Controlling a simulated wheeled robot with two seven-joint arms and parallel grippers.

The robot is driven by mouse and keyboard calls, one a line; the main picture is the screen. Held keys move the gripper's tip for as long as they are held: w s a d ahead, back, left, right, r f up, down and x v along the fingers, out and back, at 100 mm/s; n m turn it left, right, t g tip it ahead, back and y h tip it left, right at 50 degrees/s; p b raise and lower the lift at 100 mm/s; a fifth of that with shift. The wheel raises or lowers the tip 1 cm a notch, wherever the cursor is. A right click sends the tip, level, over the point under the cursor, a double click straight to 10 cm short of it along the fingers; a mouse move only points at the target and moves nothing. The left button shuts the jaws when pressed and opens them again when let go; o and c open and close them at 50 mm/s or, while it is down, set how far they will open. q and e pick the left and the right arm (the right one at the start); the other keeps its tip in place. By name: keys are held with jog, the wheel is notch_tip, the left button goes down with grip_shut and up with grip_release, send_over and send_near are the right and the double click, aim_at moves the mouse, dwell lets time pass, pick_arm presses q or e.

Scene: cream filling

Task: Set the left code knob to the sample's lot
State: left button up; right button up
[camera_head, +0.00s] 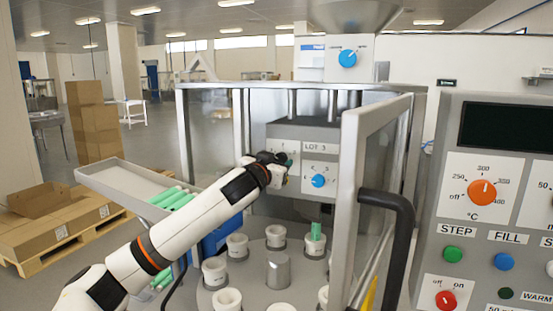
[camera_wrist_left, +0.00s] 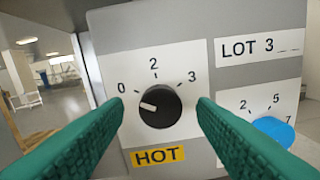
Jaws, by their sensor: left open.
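In the left wrist view a black knob (camera_wrist_left: 160,105) sits on a white plate marked 0, 2, 3, with a yellow HOT label (camera_wrist_left: 158,156) below it. The white mark on the knob points left, roughly toward the 0 side. A label (camera_wrist_left: 260,47) at upper right reads LOT 3, followed by faint dashes; it also shows in the head view (camera_head: 318,147). My left gripper (camera_wrist_left: 160,102) is open, its green fingers on either side of the knob, with no clear contact visible. In the head view the left gripper (camera_head: 284,166) covers the black knob.
A blue knob (camera_head: 318,181) is close to the right of the left gripper. The framed glass door (camera_head: 352,190) with a black handle (camera_head: 402,215) stands open at right. Below are white cups (camera_head: 237,246) and a green tube (camera_head: 316,232). A control panel (camera_head: 500,190) is at far right.

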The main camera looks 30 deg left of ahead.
pick_arm(q)
jog(key=shift+w, duration=0.15)
jog(key=shift+c, duration=0.3)
jog(key=c, duration=0.9)
